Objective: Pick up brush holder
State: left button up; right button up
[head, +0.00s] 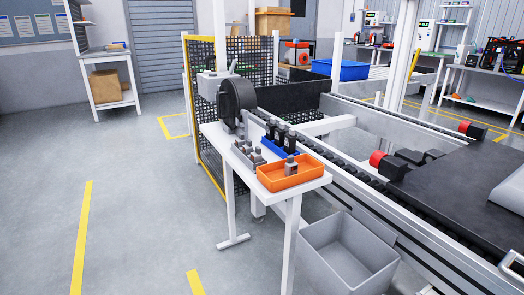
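A white table stands at the centre, its bare top showing at the front edge (312,184). An orange tray (268,184) on its right end holds one small grey block-shaped part (291,167). A blue tray (287,149) behind it holds several upright black parts (291,141). Several similar small grey parts (247,150) stand to the left of the blue tray. Which of these parts is the brush holder I cannot tell for sure at this size. Neither of my grippers shows in the head view.
A grey open bin (340,245) stands on the floor right of the table. A conveyor with black and red motor-like units (388,163) runs behind and right. A black mesh fence with yellow posts (206,135) stands behind the table. The floor at left is clear.

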aim_at(247, 148)
jog(key=i+j+z, duration=0.1)
jog(key=z, duration=0.25)
jog(key=i+j+z, duration=0.1)
jog(key=z, duration=0.25)
jog(key=j+z, duration=0.3)
jog(key=i+j+z, duration=0.15)
jog(key=j+z, duration=0.25)
jog(key=j, duration=0.8)
jog(key=j+z, duration=0.35)
jog(key=j, duration=0.9)
